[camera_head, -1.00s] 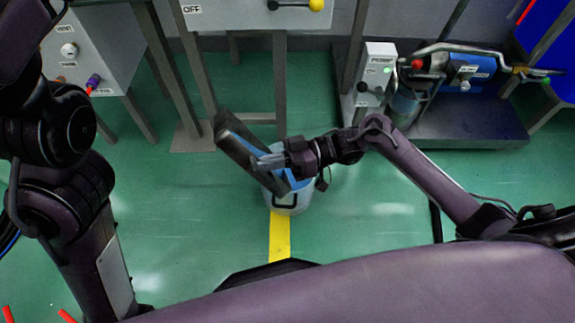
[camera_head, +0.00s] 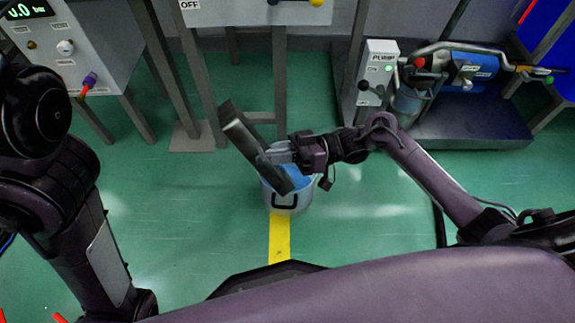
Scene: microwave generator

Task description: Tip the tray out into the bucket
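The tray (camera_head: 240,130) is dark grey and narrow in the camera_head view. It is held steeply tilted, with its lower end over the bucket and its upper end up and to the left. My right gripper (camera_head: 268,157) is shut on the tray's side, above the bucket. The bucket (camera_head: 287,201) is light grey with a black handle and stands on the floor, with blue showing inside it. The tray hides part of the bucket's opening. The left arm shows at the left edge, but its gripper is out of view.
A yellow floor stripe (camera_head: 279,236) runs from the bucket toward me. Metal stand legs (camera_head: 279,80) rise behind it. A grey control box (camera_head: 85,45) stands at upper left. A pump unit (camera_head: 378,72) and blue machine (camera_head: 470,75) stand at upper right. Green floor around is clear.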

